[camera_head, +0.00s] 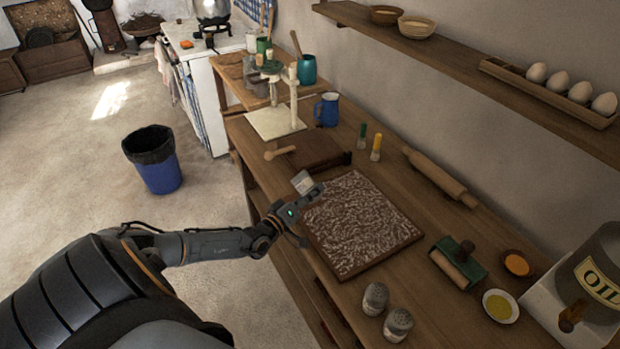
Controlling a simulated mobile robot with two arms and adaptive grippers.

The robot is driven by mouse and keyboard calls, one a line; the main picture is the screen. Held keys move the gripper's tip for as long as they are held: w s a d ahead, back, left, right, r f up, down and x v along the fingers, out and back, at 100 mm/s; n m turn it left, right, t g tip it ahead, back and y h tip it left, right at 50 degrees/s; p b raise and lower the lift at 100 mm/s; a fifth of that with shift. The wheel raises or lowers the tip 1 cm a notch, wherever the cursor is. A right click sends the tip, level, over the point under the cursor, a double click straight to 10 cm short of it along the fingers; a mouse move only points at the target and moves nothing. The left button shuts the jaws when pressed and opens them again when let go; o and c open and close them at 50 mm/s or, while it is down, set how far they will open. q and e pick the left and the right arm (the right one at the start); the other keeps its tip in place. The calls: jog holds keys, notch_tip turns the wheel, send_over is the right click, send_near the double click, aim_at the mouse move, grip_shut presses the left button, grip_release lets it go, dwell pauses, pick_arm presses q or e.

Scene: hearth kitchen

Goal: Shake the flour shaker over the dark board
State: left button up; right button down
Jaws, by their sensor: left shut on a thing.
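The dark board (318,238) lies flat on the wooden counter, its top covered in white, flour-like streaks with a brown rim showing. My left gripper (309,194) is at the board's left edge, shut on a small pale grey shaker (302,181), which appears tilted. The fingers hide part of the shaker, and I cannot tell its exact height over the board. My right gripper is not in view.
Two metal shakers (375,299) (398,325) stand at the counter's front. A blue mug (327,110) stands behind. A shelf (450,62) overhangs the counter.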

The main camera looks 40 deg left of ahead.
pick_arm(q)
jog(key=shift+w+a+f+b, duration=0.2)
jog(key=shift+w+a+b, duration=0.3)
jog(key=shift+a+b, duration=0.3)
jog(key=shift+w+a+b, duration=0.2)
jog(key=shift+a+b, duration=0.35)
jog(key=shift+w+a+b, duration=0.15)
jog(key=shift+a+b, duration=0.35)
jog(key=shift+b, duration=0.05)
jog(key=a+b, duration=0.1)
jog(key=w+a+b, duration=0.1)
jog(key=a+b, duration=0.1)
jog(key=shift+w, duration=0.1)
jog(key=shift+a+r+b, duration=0.15)
jog(key=shift+a+b, duration=0.2)
jog(key=shift+s+a, duration=0.3)
jog(key=shift+s, duration=0.1)
jog(key=shift+w+d, duration=0.3)
jog(key=shift+w, duration=0.05)
jog(key=shift+s+a+b, duration=0.3)
jog(key=shift+w+d, duration=0.35)
jog(key=shift+w, duration=0.1)
